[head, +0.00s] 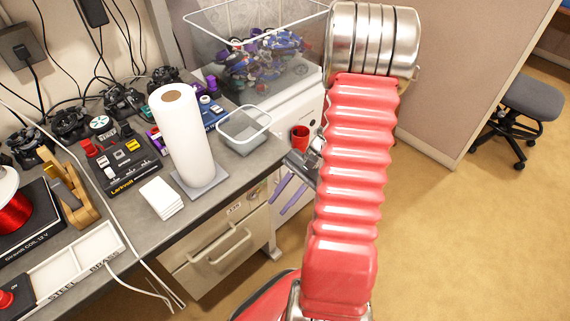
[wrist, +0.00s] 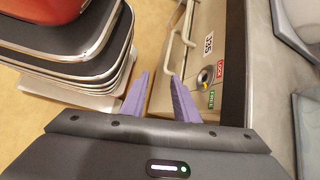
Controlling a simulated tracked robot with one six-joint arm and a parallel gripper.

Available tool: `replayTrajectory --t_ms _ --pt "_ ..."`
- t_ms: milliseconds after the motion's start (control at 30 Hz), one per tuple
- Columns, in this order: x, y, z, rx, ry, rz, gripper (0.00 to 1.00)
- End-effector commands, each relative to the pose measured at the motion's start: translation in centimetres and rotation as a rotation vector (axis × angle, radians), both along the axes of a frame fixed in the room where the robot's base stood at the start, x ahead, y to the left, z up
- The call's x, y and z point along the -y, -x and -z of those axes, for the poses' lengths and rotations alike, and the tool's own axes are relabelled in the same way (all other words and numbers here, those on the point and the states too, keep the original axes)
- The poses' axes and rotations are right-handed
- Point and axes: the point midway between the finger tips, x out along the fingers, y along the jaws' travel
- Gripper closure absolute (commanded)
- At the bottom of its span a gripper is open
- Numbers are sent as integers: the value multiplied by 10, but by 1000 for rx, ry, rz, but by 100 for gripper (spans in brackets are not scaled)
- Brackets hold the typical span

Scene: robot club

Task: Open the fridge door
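The fridge (head: 203,273) is a beige box under the grey bench in the head view, its door looking shut. A pale bar handle (head: 222,248) runs across its front, with a small dial and labels above. In the wrist view the fridge front (wrist: 196,70) is at upper centre, with the handle (wrist: 174,38) just beyond the fingertips. My gripper (head: 277,203) has purple fingers and is to the right of the fridge front in the head view. In the wrist view my gripper (wrist: 160,76) is open, with nothing seen between the fingers. Contact with the handle cannot be told.
The bench (head: 235,165) carries a paper towel roll (head: 183,135), a clear container (head: 243,130) and a control box (head: 122,160). Carpet (head: 470,240) at right is clear; a chair (head: 515,110) stands farther back.

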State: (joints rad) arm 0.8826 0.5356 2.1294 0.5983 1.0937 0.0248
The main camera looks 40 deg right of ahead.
Motion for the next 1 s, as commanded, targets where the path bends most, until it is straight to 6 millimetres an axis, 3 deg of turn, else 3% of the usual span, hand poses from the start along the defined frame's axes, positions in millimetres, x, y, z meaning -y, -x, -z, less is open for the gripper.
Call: replayTrajectory --t_ms 367,567,800,1000 --pt "29 -20 45 -11 -243 306 72" --pt "54 -38 67 17 -392 502 72" --pt "102 -62 93 93 -590 769 72" --pt "151 -70 118 185 -744 991 72"
